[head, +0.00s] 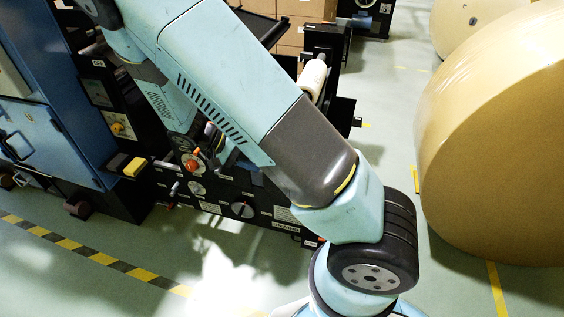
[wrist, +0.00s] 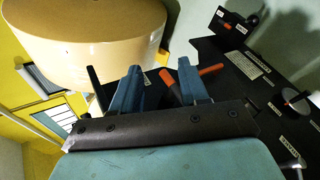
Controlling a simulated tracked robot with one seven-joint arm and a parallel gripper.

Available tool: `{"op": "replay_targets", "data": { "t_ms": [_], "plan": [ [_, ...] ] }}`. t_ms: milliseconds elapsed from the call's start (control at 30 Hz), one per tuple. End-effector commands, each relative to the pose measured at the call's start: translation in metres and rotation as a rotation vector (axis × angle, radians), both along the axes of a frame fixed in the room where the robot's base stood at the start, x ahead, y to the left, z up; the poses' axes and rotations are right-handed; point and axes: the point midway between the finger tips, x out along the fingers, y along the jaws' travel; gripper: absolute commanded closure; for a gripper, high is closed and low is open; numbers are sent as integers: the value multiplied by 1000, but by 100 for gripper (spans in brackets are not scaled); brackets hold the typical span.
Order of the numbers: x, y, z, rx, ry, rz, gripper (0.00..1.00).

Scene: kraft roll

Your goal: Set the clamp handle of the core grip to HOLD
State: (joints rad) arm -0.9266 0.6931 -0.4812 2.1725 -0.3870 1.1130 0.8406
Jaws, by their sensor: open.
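Orange handle parts (wrist: 211,70) show in the wrist view on both sides of my gripper's right finger, which hides what lies between them. I cannot tell whether they touch the finger. My gripper (wrist: 158,68) is open, with its two blue fingers apart. No hold on the handle shows. In the head view, an orange-red knob (head: 193,165) shows on the black machine (head: 225,208) below my arm; I cannot tell whether it is the same handle. The HOLD mark cannot be read. My arm hides much of the machine.
Large kraft rolls (head: 500,130) stand at the right in the head view; one roll (wrist: 90,35) fills the wrist view's upper left. A dial (wrist: 296,97) and labels are on the black panel. A blue cabinet (head: 50,110) stands left. The striped floor in front is clear.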

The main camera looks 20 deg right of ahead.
Motion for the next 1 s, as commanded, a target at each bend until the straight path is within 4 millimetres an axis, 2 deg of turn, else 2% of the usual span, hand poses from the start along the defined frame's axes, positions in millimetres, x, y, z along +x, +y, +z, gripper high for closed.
{"op": "replay_targets", "data": {
  "t_ms": [33, 200, 500, 733, 1000],
  "plan": [
    [0, 3, -10, -53, -2, 18, 56],
    [3, 9, -36, -217, -34, 72, 56],
    [10, 20, -73, -503, -143, 204, 56],
    [16, 30, -91, -677, -245, 312, 56],
    [20, 34, -98, -759, -306, 369, 56]
  ]
}}
